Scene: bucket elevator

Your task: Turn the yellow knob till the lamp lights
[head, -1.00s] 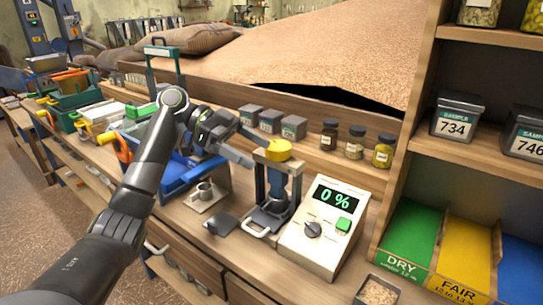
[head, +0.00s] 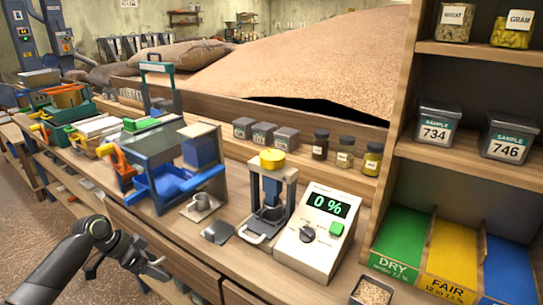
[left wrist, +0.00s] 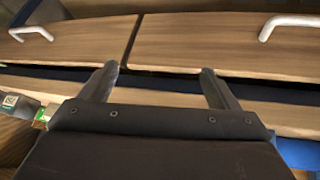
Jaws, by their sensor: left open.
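The yellow knob (head: 272,158) is a round cap on top of the small press (head: 268,200) on the bench. Beside it stands a cream meter (head: 312,235) with a dark dial, a green button and a green "0 %" display. I cannot make out a separate lamp. My left gripper (head: 158,270) is low at the left, in front of the bench drawers, well away from the knob. In the left wrist view its two fingers (left wrist: 160,82) are spread and empty, with drawer fronts beyond them. My right gripper is not in view.
A metal cup (head: 201,206) and a dark scoop (head: 218,232) lie left of the press. A blue-trayed machine (head: 165,170) stands further left. Small jars (head: 345,149) line the ledge behind. A shelf with coloured bins (head: 405,240) bounds the right.

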